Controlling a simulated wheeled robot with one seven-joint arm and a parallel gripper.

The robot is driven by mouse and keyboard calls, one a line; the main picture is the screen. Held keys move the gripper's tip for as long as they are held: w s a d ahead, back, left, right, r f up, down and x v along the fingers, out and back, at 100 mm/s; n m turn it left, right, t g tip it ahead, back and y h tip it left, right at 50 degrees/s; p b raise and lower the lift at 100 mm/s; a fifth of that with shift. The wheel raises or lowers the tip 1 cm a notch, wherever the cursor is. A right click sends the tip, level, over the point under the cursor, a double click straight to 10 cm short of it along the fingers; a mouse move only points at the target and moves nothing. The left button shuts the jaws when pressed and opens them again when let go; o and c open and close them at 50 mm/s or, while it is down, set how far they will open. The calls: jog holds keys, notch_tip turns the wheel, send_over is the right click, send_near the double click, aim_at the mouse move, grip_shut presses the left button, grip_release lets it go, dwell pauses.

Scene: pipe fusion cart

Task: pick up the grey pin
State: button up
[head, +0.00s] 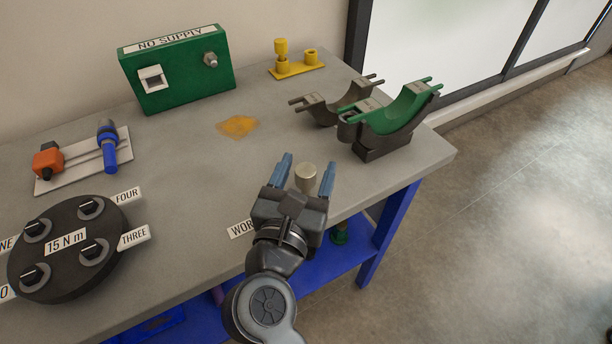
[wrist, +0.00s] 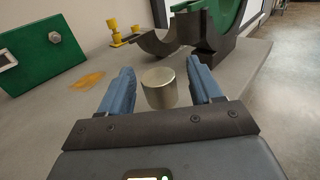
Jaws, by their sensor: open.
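The grey pin (head: 306,176) is a short metallic cylinder near the front edge of the grey table. In the wrist view the pin (wrist: 159,88) stands upright between the two blue fingers, with a gap on each side. My gripper (head: 305,172) is open around it, and the fingers do not appear to touch it. In the head view the lower part of the pin is hidden by my gripper.
A grey-and-green cradle (head: 394,112) stands beyond the pin to the right. A green box (head: 180,75), a yellow stand (head: 298,66), blue and orange tools (head: 108,148) and a black disc (head: 68,245) are also on the table (head: 190,190). An orange stain (head: 238,126) marks the middle.

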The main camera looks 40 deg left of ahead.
jog(key=c, duration=1)
jog(key=shift+c, duration=0.2)
